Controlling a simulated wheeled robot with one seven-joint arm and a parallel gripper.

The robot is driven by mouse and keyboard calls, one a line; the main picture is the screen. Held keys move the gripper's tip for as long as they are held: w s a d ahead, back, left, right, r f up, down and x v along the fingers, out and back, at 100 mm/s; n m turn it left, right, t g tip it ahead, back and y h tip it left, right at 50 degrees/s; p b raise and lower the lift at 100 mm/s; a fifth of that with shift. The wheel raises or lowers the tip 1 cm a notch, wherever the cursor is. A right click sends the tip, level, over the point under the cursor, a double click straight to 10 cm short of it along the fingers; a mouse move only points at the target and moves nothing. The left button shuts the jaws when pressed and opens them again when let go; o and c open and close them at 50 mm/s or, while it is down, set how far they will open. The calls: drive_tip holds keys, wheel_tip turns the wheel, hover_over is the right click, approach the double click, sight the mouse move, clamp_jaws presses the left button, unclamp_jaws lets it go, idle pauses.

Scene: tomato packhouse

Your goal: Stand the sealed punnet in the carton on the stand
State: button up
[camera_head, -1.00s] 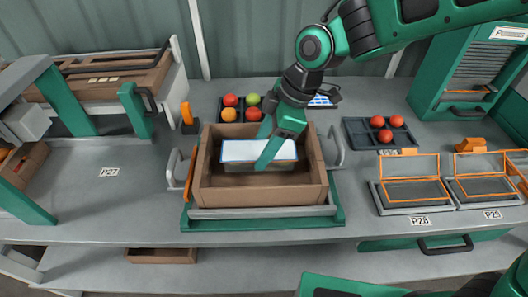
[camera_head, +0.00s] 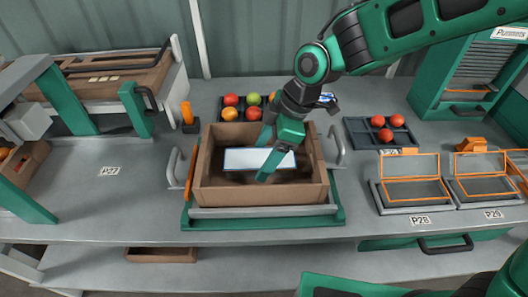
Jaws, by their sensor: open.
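The brown carton (camera_head: 262,197) sits on the green and grey stand (camera_head: 262,223) in the middle of the bench. The sealed punnet (camera_head: 245,159), with a pale white-blue top film, is inside the carton, toward its back, and lies slightly turned. Its lower sides are hidden by the carton and shadow. My gripper (camera_head: 268,165) reaches down into the carton with its green fingers apart, over the right part of the punnet. One finger hides part of the film. I cannot tell whether the fingers touch the punnet.
Behind the carton is a dark tray (camera_head: 221,119) of red, orange and green tomatoes. Another tray (camera_head: 358,133) with red tomatoes is at right. Orange-framed, hinged stations (camera_head: 410,193) stand further right. Grey handles (camera_head: 337,148) flank the carton. The bench at left (camera_head: 100,200) is clear.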

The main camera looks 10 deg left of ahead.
drive_tip(key=v, duration=1.2)
drive_tip(key=shift+d, duration=0.1)
drive_tip(key=w+d+f+m+t+h, duration=0.2)
drive_tip(key=d+m, duration=1.2)
drive_tip(key=d, duration=1.4)
drive_tip(key=s+d+f+m+g+h, duration=0.1)
drive_tip(key=s+d+f+m+h, duration=0.1)
drive_tip(key=s+d+m, duration=1.1)
drive_tip(key=s+d+f, duration=0.1)
drive_tip(key=s+d, duration=0.3)
drive_tip(key=shift+d, duration=0.35)
